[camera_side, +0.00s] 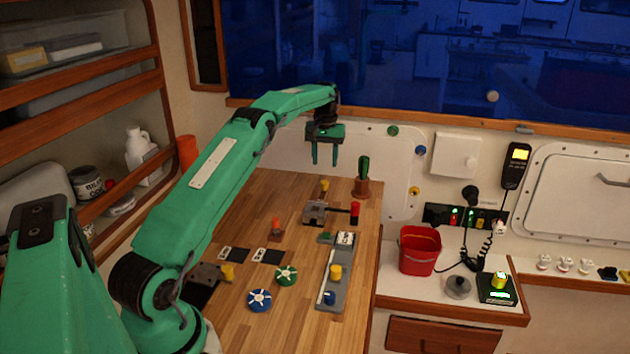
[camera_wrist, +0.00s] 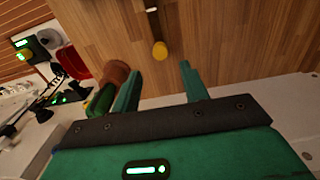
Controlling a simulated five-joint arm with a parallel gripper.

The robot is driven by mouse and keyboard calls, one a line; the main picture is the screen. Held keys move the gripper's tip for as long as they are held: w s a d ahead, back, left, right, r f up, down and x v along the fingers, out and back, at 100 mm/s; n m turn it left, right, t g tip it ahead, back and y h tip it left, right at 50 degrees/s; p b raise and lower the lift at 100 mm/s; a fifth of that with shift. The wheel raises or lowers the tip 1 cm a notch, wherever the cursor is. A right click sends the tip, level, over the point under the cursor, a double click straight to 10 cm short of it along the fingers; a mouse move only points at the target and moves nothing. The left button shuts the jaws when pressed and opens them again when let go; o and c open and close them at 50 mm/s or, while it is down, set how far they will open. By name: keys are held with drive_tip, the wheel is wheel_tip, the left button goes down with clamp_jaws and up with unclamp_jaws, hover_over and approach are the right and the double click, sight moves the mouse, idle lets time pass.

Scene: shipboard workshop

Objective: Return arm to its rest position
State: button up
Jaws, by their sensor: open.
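My green arm reaches out over the wooden workbench (camera_side: 235,215) in the side view. My gripper (camera_side: 325,158) hangs at its far end, above the back part of the bench, with its fingers pointing down. The two fingers are apart with nothing between them. The wrist view also shows my gripper (camera_wrist: 160,90) open, with bare wood and a yellow-topped piece (camera_wrist: 160,50) beyond the fingertips. In the side view the gripper is well above the bench and touches nothing.
A green-handled tool in a brown holder (camera_side: 362,185) stands near the gripper. A metal vise (camera_side: 315,211), a grey rail fixture (camera_side: 333,285), and blue (camera_side: 260,300) and green (camera_side: 286,275) round knobs are on the bench. A red bucket (camera_side: 419,250) stands right. Shelves line the left wall.

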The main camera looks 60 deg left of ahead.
drive_tip(key=s+d+r+m+t, duration=0.15)
drive_tip(key=s+d+r, duration=0.25)
drive_tip(key=d+r, duration=0.55)
drive_tip(key=s+d+r+m+t, duration=0.1)
drive_tip(key=s+d+r+m, duration=0.3)
drive_tip(key=d+r, duration=0.6)
drive_tip(key=s+d+t, duration=0.2)
drive_tip(key=s+d, duration=0.7)
drive_tip(key=s, duration=0.3)
drive_tip(key=s+d+f+m, duration=0.1)
drive_tip(key=s+d+f, duration=0.1)
drive_tip(key=s, duration=0.4)
drive_tip(key=s+d+f+m+t, duration=0.1)
drive_tip(key=s+d+f+m, duration=0.1)
drive_tip(key=s, duration=0.5)
wheel_tip(320, 180, down, 2)
drive_tip(key=shift+d+f, duration=0.15)
drive_tip(key=shift+d, duration=0.7)
